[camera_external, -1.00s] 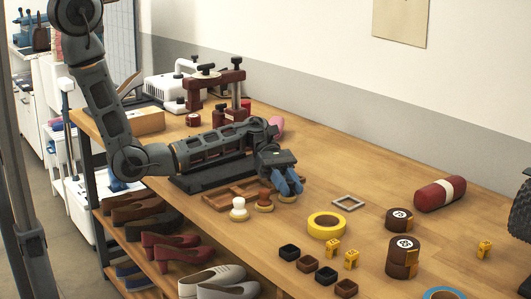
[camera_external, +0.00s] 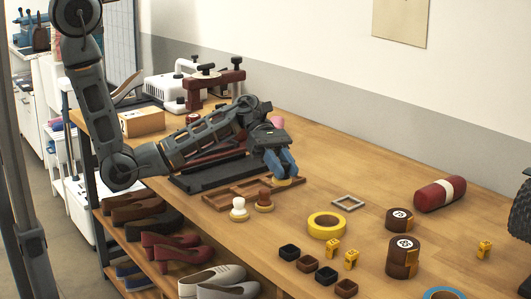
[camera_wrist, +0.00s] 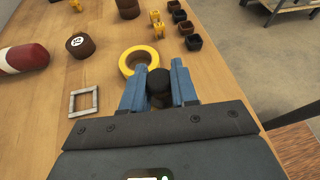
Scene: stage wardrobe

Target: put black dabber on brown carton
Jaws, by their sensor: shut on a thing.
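The base seems slightly above the bench. The brown carton (camera_external: 141,123) stands at the far left end of the bench, behind my forearm, with nothing seen on its top.
A yellow tape roll (camera_external: 326,225) and a grey square frame (camera_external: 348,202) lie to the right. A dark red press (camera_external: 212,84) stands behind the carton.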

